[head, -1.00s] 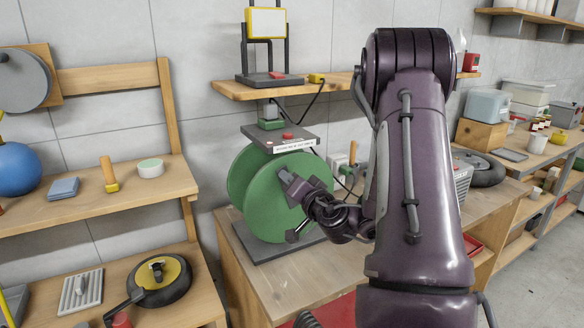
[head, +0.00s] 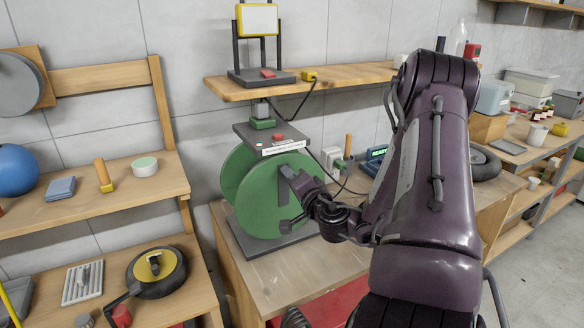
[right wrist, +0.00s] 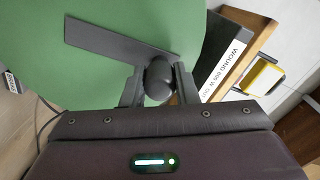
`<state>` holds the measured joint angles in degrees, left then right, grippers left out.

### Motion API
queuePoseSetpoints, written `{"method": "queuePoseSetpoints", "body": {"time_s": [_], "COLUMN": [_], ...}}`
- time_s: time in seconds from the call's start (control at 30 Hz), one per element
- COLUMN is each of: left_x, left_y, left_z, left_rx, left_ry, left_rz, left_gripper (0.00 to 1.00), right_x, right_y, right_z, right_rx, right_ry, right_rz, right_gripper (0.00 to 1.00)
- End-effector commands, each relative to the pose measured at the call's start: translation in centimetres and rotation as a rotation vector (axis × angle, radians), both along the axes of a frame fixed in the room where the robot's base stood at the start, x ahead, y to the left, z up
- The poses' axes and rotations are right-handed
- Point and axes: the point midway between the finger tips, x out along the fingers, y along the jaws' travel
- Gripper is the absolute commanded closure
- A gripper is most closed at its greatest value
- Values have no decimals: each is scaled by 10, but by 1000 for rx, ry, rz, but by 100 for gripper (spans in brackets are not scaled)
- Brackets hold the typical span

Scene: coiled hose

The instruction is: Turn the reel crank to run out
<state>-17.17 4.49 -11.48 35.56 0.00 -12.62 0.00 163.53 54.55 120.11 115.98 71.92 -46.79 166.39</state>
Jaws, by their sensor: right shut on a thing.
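The green reel (head: 258,200) stands upright on a dark base on the wooden bench. A grey crank bar (head: 283,198) lies across its face; it also shows in the right wrist view (right wrist: 115,35). My right gripper (head: 290,174) is at the upper part of the reel's face. In the right wrist view my right gripper (right wrist: 158,88) has its fingers on both sides of a dark rounded crank knob (right wrist: 157,80), shut on it at the bar's end.
A labelled plate (head: 282,146) sits above the reel, under a wooden shelf (head: 320,82). A display reading READY (head: 377,153) stands behind my right arm. A side shelf (head: 90,205) at left holds small items. Bare bench top (head: 285,278) lies in front of the reel.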

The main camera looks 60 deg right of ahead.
Motion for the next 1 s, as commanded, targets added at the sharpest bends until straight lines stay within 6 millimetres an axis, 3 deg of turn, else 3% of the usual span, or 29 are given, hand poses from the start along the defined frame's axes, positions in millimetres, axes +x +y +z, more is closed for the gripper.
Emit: {"method": "queuePoseSetpoints", "body": {"time_s": [0.1,0.13,0.3,0.67,0.87,1.0], "left_x": [0,0,0,0,0,0], "left_y": [0,0,1,2,2,2], "left_z": [0,0,0,-3,-19,-40], "left_rx": [0,0,1,2,2,2], "left_ry": [0,0,0,0,1,0], "left_rz": [0,0,0,0,0,0], "left_gripper": [100,100,100,100,100,100], "right_x": [0,0,0,-5,-32,-48], "right_y": [-1,-1,-1,3,19,28], "right_z": [1,1,1,-1,-4,-6], "right_rx": [0,0,0,2,4,-7], "right_ry": [-5,-5,-3,-1,-3,0], "right_rz": [-4,-4,-3,-1,-3,0], "right_gripper": [100,72,51,51,51,51]}}
